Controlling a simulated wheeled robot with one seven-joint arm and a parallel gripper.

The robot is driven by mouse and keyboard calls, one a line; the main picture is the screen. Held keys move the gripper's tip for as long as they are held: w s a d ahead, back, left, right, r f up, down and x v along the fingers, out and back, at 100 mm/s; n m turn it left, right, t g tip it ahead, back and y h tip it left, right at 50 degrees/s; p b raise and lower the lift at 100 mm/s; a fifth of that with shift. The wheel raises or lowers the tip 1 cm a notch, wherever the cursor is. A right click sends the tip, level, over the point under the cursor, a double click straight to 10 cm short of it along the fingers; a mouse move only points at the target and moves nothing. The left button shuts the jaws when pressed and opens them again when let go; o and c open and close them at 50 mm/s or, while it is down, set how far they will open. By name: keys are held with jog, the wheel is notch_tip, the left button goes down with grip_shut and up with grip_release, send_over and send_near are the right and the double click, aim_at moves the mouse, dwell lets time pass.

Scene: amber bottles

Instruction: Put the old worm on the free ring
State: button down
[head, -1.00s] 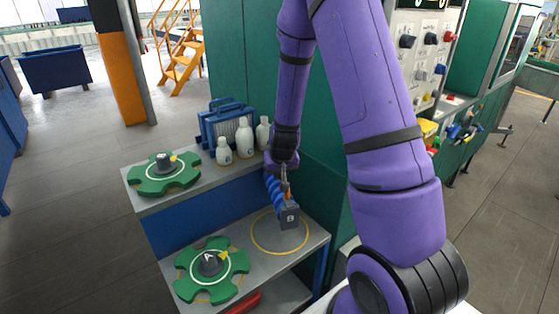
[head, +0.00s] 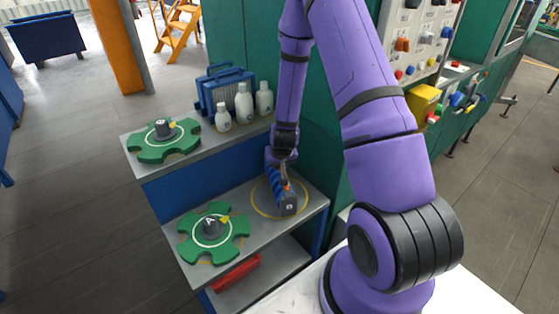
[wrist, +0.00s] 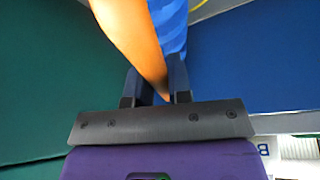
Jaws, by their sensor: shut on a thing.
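The worm is a blue spiral screw with a dark grey block (head: 289,204) at its near end and an orange part beside it. In the head view it lies tilted over the yellow free ring (head: 262,212) on the lower shelf, within the ring's outline. Whether it touches the shelf I cannot tell. My gripper (head: 284,172) is above the worm's far end and shut on it. In the wrist view the fingers of my gripper (wrist: 157,88) close around the orange part (wrist: 138,35), with the blue spiral (wrist: 170,22) behind.
A green star wheel (head: 213,246) marked A sits left of the ring on the lower shelf. Another star wheel (head: 164,141) is on the upper shelf, with white bottles (head: 244,102) and a blue crate (head: 215,82). A green cabinet wall stands close behind and right. A red object (head: 236,272) lies below.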

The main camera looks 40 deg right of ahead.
aim_at(279, 175)
jog(key=shift+f, duration=1.5)
jog(key=c, duration=1.1)
grip_release()
jog(key=shift+o, duration=0.2)
